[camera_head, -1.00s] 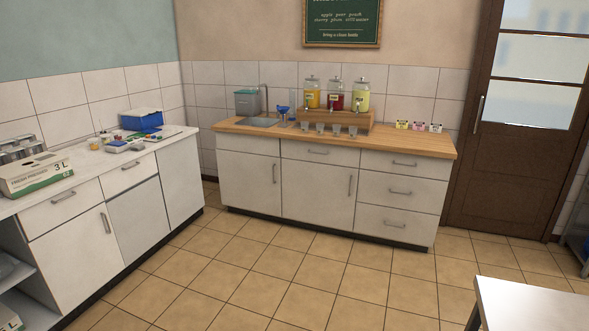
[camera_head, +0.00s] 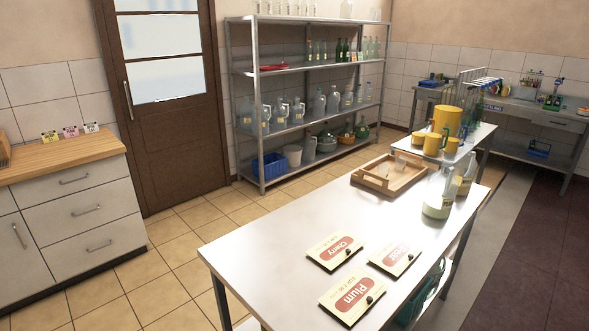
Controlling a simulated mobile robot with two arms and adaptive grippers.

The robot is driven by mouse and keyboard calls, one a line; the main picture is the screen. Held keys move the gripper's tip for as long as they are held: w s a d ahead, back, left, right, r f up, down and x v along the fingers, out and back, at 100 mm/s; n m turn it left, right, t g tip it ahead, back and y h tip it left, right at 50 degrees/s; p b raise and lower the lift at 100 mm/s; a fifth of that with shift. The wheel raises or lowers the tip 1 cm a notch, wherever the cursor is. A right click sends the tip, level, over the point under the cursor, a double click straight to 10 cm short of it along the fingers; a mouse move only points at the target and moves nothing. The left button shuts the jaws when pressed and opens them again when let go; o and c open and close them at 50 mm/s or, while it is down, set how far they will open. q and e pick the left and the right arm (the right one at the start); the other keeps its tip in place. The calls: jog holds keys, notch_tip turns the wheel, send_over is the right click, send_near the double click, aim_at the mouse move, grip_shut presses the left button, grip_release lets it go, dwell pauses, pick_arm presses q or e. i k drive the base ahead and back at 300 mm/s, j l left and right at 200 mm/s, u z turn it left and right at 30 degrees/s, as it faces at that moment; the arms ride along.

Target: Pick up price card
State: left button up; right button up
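Three cream cards with red label patches lie flat on the white table (camera_head: 265,240) in front of me. The card reading Cherry (camera_head: 335,252) is at the back left, the card reading Plum (camera_head: 352,298) is nearest, and a third card (camera_head: 396,259), its word hard to read, is at the right. Small print beside the names is too small to read surely. Three small standing cards, yellow (camera_head: 49,136), pink (camera_head: 71,132) and white (camera_head: 91,127), are on the wooden counter at the left. Neither of my grippers is in view.
A wooden tray (camera_head: 366,182) and glass jugs (camera_head: 439,205) stand at the table's far end. A metal shelf (camera_head: 250,100) with bottles is behind. Yellow mugs and a pitcher (camera_head: 446,121) are on a further table. Tiled floor (camera_head: 175,265) is free left of the table.

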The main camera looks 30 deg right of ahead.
aim_at(360, 291)
jog(key=i+j+z, duration=0.1)
jog(key=z, duration=0.35)
jog(key=j+z, duration=0.1)
jog(key=z, duration=0.35)
jog(key=i+j+z, duration=0.1)
jog(key=z, duration=0.35)
jog(key=j+z, duration=0.2)
jog(key=z, duration=0.25)
